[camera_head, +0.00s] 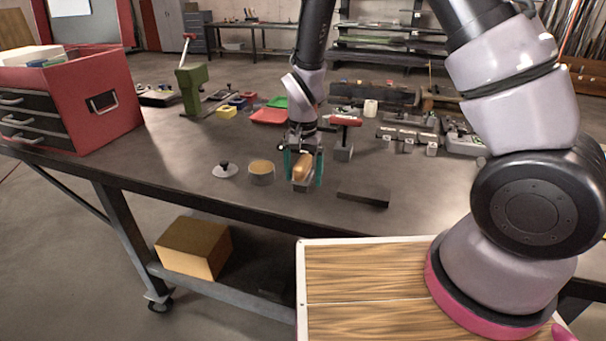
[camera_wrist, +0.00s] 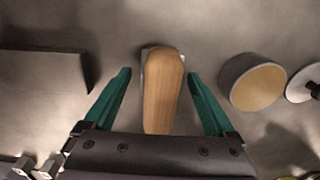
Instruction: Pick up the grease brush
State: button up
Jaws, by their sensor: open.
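The grease brush, as far as I can tell, is the piece with the rounded wooden handle (camera_head: 301,169) near the front of the workbench. In the wrist view its handle (camera_wrist: 163,92) runs between the two teal fingers. A grey part shows at its far end, mostly hidden by the handle. My gripper (camera_head: 303,179) is open around the handle, one finger on each side. In the wrist view a gap shows between each finger of my gripper (camera_wrist: 160,74) and the wood. The handle's near end is hidden behind the gripper body.
A round pot with tan contents (camera_head: 262,173) and a knobbed lid (camera_head: 225,170) lie just left of the brush. A dark flat block (camera_head: 363,197) lies to the right. A red toolbox (camera_head: 108,104) occupies the bench's left end.

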grip_shut()
notch_tip(320, 180, up, 10)
jog(key=c, duration=0.7)
grip_release()
jog(key=c, duration=0.6)
